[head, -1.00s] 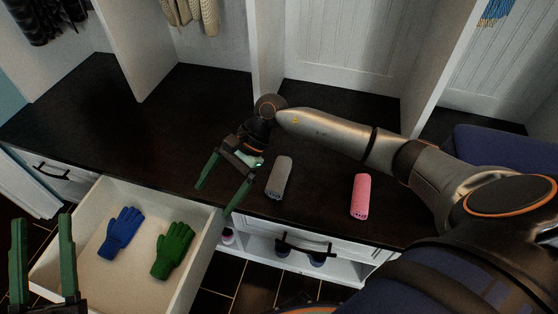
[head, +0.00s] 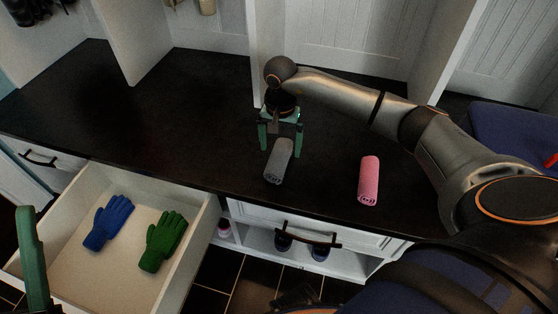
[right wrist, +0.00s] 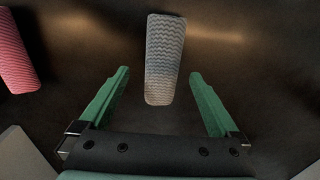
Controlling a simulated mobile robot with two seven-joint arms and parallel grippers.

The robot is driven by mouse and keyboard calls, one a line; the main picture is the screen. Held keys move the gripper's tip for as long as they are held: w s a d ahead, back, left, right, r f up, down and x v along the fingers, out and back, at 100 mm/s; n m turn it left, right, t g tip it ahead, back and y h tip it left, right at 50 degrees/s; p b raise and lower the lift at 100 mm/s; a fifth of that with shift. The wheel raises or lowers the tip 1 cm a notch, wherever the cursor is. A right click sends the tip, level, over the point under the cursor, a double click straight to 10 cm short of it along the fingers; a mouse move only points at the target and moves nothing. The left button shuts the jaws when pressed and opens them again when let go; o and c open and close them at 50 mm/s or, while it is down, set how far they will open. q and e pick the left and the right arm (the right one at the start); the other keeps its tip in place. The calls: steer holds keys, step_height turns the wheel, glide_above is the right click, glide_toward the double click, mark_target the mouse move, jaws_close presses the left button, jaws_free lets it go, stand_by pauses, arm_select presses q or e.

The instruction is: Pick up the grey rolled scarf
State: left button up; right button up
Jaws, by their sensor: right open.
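The grey rolled scarf (head: 278,165) lies on the dark bench top. In the right wrist view the scarf (right wrist: 165,50) has a zigzag knit, and its near end reaches between the fingertips. My right gripper (head: 281,147) is open and empty, with its green fingers on either side of the scarf's far end in the head view. I cannot tell how high the fingers are above the bench. My left gripper (head: 33,260) is cut off at the lower left; one green finger shows, away from the scarf.
A pink rolled scarf (head: 369,180) lies to the right on the bench top (head: 190,110); it also shows in the right wrist view (right wrist: 14,55). An open drawer (head: 190,255) holds a blue glove (head: 108,222) and a green glove (head: 161,241). White dividers stand behind.

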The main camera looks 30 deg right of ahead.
mark_target(279, 155)
steer(key=f, duration=0.1)
steer(key=f+b, duration=0.1)
steer(key=f, duration=0.1)
steer(key=f+b, duration=0.1)
steer(key=f, duration=0.1)
steer(key=shift+a, duration=0.25)
steer(key=c, duration=1.5)
steer(key=shift+r, duration=0.15)
